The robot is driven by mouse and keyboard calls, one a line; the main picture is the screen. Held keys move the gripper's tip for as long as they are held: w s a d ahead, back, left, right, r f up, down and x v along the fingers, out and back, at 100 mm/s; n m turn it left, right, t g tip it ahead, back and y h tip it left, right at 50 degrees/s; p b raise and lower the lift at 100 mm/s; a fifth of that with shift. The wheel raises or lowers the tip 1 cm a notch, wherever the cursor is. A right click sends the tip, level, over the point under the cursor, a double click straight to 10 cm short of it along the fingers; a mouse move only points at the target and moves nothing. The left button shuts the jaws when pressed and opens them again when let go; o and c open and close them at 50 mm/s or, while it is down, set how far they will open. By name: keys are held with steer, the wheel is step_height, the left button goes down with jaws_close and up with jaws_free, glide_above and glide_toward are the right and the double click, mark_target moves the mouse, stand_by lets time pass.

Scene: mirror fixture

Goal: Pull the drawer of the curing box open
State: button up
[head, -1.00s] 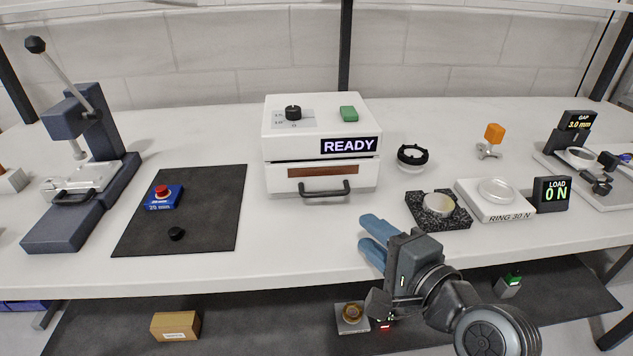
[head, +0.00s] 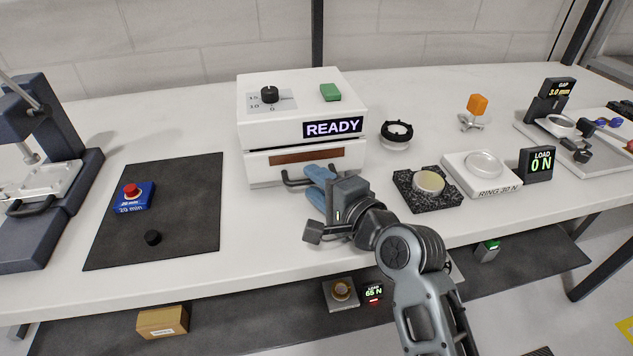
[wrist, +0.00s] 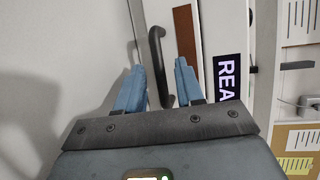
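The curing box (head: 262,128) is white, with a READY display, a black dial and a green button on top. Its drawer (head: 262,172) has a brown strip and a dark bar handle (head: 290,181). The drawer front sits flush under the box and looks closed. My gripper (head: 314,176) has blue fingers and is at the right part of the handle. In the wrist view my gripper (wrist: 160,85) is open, with the handle (wrist: 158,60) running in between the two fingertips. The fingers stand apart from the bar, with a gap on each side.
A dark mat (head: 160,200) with a blue timer (head: 134,200) and a black knob lies left. A black ring (head: 397,134), a granite block (head: 428,189) and a white ring plate (head: 482,172) stand right. The bench in front of the drawer is mostly clear.

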steer(key=shift+w+a, duration=0.1)
steer(key=shift+w, duration=0.05)
steer(key=shift+c, duration=0.3)
jaws_close()
stand_by(0.3)
